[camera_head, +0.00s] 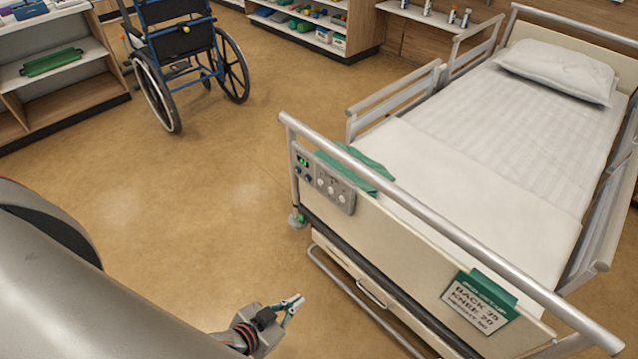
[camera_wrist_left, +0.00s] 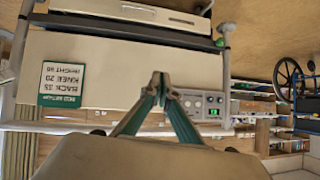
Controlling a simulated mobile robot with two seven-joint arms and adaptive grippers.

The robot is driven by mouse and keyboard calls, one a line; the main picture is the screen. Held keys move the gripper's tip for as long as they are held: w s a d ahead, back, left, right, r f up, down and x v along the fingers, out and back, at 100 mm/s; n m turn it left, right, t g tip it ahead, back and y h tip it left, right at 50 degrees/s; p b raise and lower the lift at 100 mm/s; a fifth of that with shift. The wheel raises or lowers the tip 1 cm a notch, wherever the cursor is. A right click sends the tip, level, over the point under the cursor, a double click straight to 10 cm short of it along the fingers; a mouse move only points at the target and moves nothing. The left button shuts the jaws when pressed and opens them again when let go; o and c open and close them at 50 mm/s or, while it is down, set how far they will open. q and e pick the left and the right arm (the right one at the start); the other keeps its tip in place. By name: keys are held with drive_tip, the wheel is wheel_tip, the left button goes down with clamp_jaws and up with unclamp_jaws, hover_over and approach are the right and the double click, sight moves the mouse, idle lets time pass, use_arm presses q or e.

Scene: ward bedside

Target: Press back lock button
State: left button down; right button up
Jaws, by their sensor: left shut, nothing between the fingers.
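The grey control panel (camera_head: 325,188) is fixed on the outer face of the bed's footboard, near its left end. It has a small lit green display (camera_head: 303,161) and several pale round buttons; their labels are too small to read, so I cannot tell which is the back lock button. My left gripper (camera_head: 291,302) is shut and empty, low in front of the footboard and apart from the panel. In the left wrist view, which is upside down, the shut fingertips (camera_wrist_left: 160,80) show in front of the footboard, and the panel (camera_wrist_left: 203,103) is just right of them.
A green-and-white card (camera_head: 478,303) reading BACK 35, KNEE 20 hangs on the footboard (camera_head: 405,248). A metal rail (camera_head: 440,225) runs above it. A green cloth (camera_head: 360,168) lies behind the panel. A wheelchair (camera_head: 185,55) stands at the back left. The floor between is clear.

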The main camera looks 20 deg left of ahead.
idle(0.5)
use_arm(q)
drive_tip(key=w+a+r+m+t+b, duration=0.1)
drive_tip(key=w+a+m+t+b, duration=0.25)
drive_tip(key=w, duration=0.55)
drive_tip(key=w+d+r+m+t+b, duration=0.1)
drive_tip(key=w+r+m+t+b, duration=0.2)
drive_tip(key=w+b, duration=0.5)
drive_tip(key=w+a+f+m+t+y+b, duration=0.1)
drive_tip(key=w+a+m+t+y+b, duration=0.2)
drive_tip(key=w+a+t+y+b, duration=0.4)
drive_tip(key=w+a+b, duration=0.1)
drive_tip(key=a+b, duration=0.1)
drive_tip(key=a, duration=0.3)
drive_tip(key=shift+f+y, duration=0.4)
use_arm(e)
drive_tip(key=w+a+f+m+t+y, duration=0.1)
drive_tip(key=w+a+f+y, duration=0.1)
drive_tip(key=a, duration=0.4)
drive_tip(key=shift+w+a+f+t, duration=0.2)
drive_tip(key=shift+w+t, duration=0.1)
drive_tip(key=shift+w, duration=0.6)
use_arm(q)
drive_tip(key=shift+w+d, duration=0.1)
drive_tip(key=shift+w, duration=0.05)
